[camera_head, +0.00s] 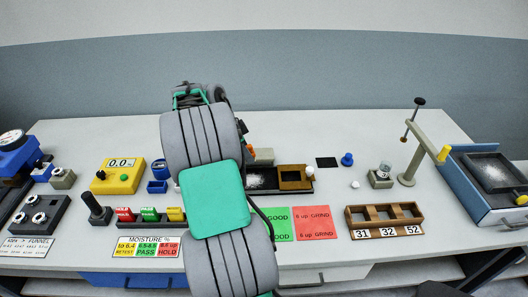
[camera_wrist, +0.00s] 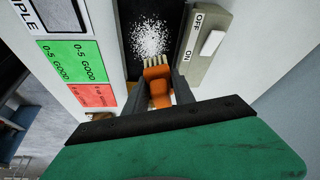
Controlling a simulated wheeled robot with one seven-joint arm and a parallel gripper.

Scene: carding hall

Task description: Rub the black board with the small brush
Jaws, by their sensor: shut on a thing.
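The small brush has an orange body (camera_wrist: 158,93) and pale bristles. In the wrist view my gripper (camera_wrist: 160,98) is shut on it, with one dark finger on each side. The black board (camera_wrist: 129,52) lies beyond the brush, with a patch of white specks (camera_wrist: 151,38) on it. The bristle tips are close to the near edge of that patch; I cannot tell whether they touch the board. In the head view the board (camera_head: 269,183) is partly hidden behind my arm, which also hides my gripper.
A pale ON/OFF switch (camera_wrist: 208,45) stands right beside the board in the wrist view. In the head view, a wooden frame (camera_head: 307,184) sits at the board's right. Green and red cards (camera_head: 317,224) and a compartment box (camera_head: 384,214) lie nearer. A post stand (camera_head: 407,180) rises at right.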

